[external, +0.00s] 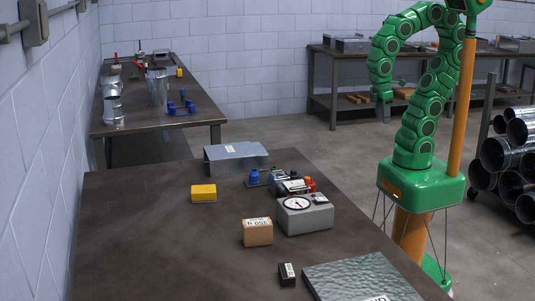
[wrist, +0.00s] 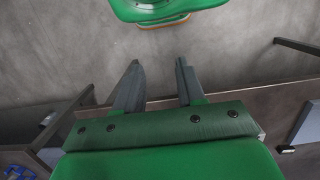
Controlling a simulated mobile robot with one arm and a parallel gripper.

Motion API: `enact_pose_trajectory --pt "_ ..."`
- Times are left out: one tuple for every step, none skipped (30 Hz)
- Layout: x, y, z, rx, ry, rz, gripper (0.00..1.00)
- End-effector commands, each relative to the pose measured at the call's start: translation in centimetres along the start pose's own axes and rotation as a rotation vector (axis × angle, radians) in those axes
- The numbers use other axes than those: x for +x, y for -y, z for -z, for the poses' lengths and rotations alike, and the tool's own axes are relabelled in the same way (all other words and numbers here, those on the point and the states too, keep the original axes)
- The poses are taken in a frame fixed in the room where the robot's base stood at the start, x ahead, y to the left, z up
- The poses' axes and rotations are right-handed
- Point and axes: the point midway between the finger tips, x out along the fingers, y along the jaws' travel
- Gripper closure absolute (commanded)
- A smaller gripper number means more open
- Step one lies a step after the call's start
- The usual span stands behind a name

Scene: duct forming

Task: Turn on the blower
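No thing in view can be surely told as the blower. On the near table stands a grey box with a round white dial (external: 303,214). Small dark parts with a red and a green knob (external: 309,184) sit just behind it. A grey sheet-metal piece (external: 236,158) lies further back. My gripper (external: 383,98) hangs from my curled green arm, right of the near table and well away from the dial box. In the wrist view my gripper (wrist: 158,84) has its two grey fingers apart, with nothing between them.
The near table (external: 130,230) also holds a yellow block (external: 203,193), a tan box (external: 257,232), a small dark block (external: 287,274) and a textured metal sheet (external: 362,278). Metal pipes (external: 510,150) are stacked at right. Benches line the back. Bare floor (external: 300,150) lies between.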

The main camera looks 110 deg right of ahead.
Motion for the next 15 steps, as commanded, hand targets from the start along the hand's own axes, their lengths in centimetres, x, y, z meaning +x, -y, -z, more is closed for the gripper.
enact_pose_trajectory --pt "0.0 0.0 0.1 -0.001 0.0 -0.001 0.7" --pt "0.0 0.0 0.1 -0.003 -0.001 -0.002 0.74" --pt "0.0 0.0 0.3 -0.008 -0.003 -0.004 0.8" --pt "0.0 0.0 0.5 -0.013 -0.004 -0.006 0.85" --pt "0.0 0.0 0.8 -0.02 -0.007 -0.009 0.9" --pt "0.0 0.1 1.3 -0.031 -0.011 -0.014 0.96" --pt "-0.1 0.1 1.7 -0.041 -0.015 -0.018 1.0" --pt "-0.1 0.1 2.2 -0.053 -0.021 -0.024 1.0" --pt "-0.1 0.2 3.0 -0.071 -0.031 -0.032 1.0" --pt "-0.2 0.3 3.6 -0.086 -0.04 -0.039 1.0" --pt "-0.3 0.4 4.3 -0.102 -0.05 -0.046 1.0" --pt "-0.3 0.5 5.3 -0.125 -0.061 -0.056 1.0" --pt "-0.3 0.6 6.0 -0.142 -0.067 -0.064 1.0" --pt "-0.3 0.8 6.7 -0.158 -0.075 -0.071 1.0" --pt "-0.4 1.0 7.6 -0.181 -0.087 -0.081 1.0"
